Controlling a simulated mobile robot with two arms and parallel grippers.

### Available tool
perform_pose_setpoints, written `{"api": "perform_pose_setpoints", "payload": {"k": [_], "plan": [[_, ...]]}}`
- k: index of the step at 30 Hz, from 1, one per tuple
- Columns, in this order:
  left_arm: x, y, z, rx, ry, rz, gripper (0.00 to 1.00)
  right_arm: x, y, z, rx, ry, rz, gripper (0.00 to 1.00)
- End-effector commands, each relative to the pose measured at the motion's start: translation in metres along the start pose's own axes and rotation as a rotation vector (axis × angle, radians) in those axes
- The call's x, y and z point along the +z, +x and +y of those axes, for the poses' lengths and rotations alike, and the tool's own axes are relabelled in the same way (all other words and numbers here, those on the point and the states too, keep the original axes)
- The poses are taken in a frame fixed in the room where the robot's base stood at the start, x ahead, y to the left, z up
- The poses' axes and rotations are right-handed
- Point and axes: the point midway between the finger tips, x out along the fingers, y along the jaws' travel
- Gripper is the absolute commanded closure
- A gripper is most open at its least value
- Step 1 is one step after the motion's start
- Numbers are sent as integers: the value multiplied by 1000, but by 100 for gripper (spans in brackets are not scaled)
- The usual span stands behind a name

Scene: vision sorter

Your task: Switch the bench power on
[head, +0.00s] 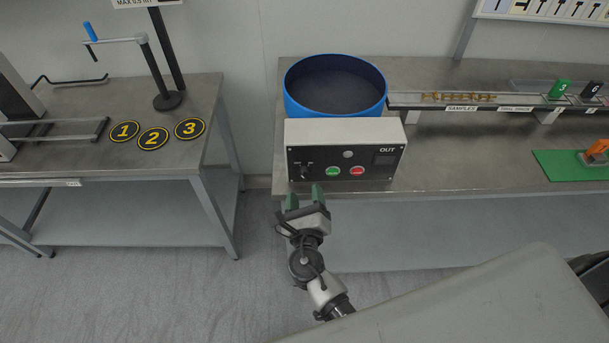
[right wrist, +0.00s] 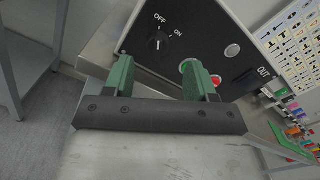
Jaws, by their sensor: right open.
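The control box (head: 345,133) stands at the front left of the right-hand bench, with a white top and a black front panel. Its rotary power switch (head: 304,171) is at the panel's left. In the right wrist view the black knob (right wrist: 158,42) sits between OFF and ON marks, its white line pointing toward OFF. A green button (head: 333,171) and a red button (head: 357,171) are right of it. My right gripper (head: 305,197) is open and empty, just in front of and below the switch, its green fingers apart from the panel. My left gripper is not in view.
A blue round bowl (head: 335,88) stands behind the box. A rail (head: 450,100) with samples runs right along the bench. A green mat (head: 570,166) lies at the far right. Another bench (head: 170,165) with numbered discs (head: 153,138) stands left, across a floor gap.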

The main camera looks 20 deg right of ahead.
Motion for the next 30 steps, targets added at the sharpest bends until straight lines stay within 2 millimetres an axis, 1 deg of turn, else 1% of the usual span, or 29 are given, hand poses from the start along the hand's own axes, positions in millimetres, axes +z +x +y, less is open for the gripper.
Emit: {"api": "perform_pose_setpoints", "payload": {"k": [1, 3, 6, 9, 13, 20, 21, 30], "plan": [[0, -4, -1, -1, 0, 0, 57, 2, 11, -1, 0, 1, -2, 44], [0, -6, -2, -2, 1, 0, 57, 2, 24, -1, -1, 2, -1, 44], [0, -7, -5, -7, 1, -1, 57, 1, 38, 0, 1, 2, 0, 44], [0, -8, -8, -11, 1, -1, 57, 0, 48, 0, 2, 2, 0, 44], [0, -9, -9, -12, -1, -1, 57, 0, 53, 0, 1, 3, 1, 44], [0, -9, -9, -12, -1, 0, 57, -1, 54, 0, 2, 3, 1, 44], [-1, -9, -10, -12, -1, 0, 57, -1, 54, 0, 2, 3, 1, 45], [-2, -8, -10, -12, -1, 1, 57, -1, 54, 0, 2, 3, 1, 91]]}}
